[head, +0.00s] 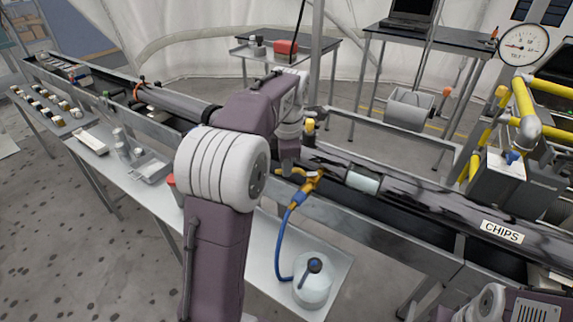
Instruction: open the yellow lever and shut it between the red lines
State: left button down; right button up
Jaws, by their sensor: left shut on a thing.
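A yellow-orange valve fitting with its yellow lever (313,180) sits at the top of a blue hose, by the near edge of the long trough. My left gripper (287,170) reaches down beside it and is shut on what looks like the lever; the fingertips are small and partly hidden by my arm. A round white dial gauge (521,45) stands at the top right, with a reddish needle or mark left of centre; its red lines are too small to tell apart. My right gripper is out of view; only part of that arm shows at the lower right.
The blue hose (284,243) runs down to a pale round flask (312,285) on the metal shelf (265,270). Dark cores lie along the trough, near the CHIPS label (502,231). Yellow pipes (525,100) stand at right. Trays and jars line the shelf at left.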

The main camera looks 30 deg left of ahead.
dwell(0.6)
pick_arm(q)
jog(key=shift+w+a+r+m+p, duration=0.2)
jog(key=shift+m+p, duration=0.3)
jog(key=shift+p, duration=0.3)
jog(key=shift+w+a+f+m+h+p, duration=0.1)
jog(key=shift+w+a+m+h+p, duration=0.15)
jog(key=shift+w+m+p, duration=0.85)
jog(key=shift+w+a+r+m+h+p, duration=0.15)
jog(key=shift+w+m+p, duration=0.3)
jog(key=shift+m+p, duration=1.25)
jog(key=shift+w+a+f+m+h+p, duration=0.25)
jog(key=shift+w+m+p, duration=0.5)
jog(key=shift+p, duration=1.25)
jog(key=c, duration=1.5)
grip_release()
jog(key=shift+o, duration=0.2)
